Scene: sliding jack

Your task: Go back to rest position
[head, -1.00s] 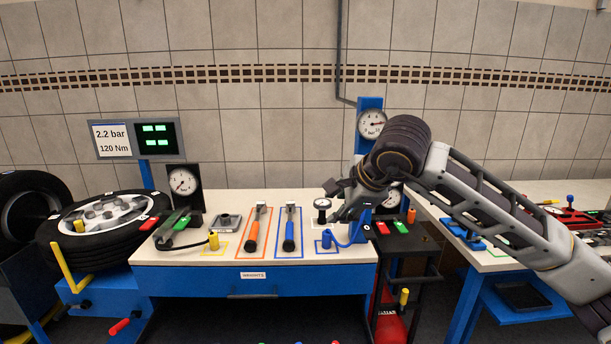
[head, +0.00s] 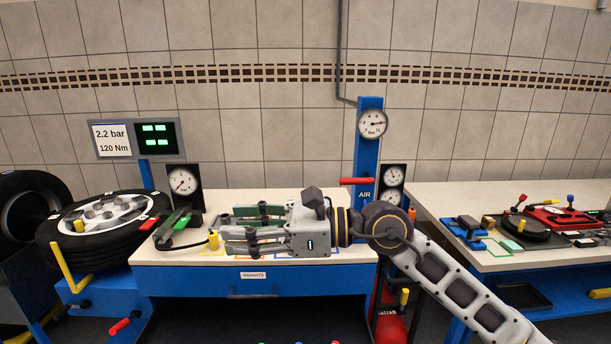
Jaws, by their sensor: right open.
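My right gripper (head: 238,229) is open and points left over the white workbench (head: 165,250). Its fingers are spread and nothing shows between them. The black hose tool with the green block (head: 178,222) lies at the bench's left, apart from the gripper. A yellow fitting (head: 213,240) stands just left of the fingertips. My left gripper is not in the picture.
A tyre with its wheel (head: 105,235) lies on a blue stand at the left. A blue AIR post (head: 367,155) with a red lever (head: 356,181) rises behind my arm. A second bench (head: 480,262) with a red tool (head: 562,215) stands at the right.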

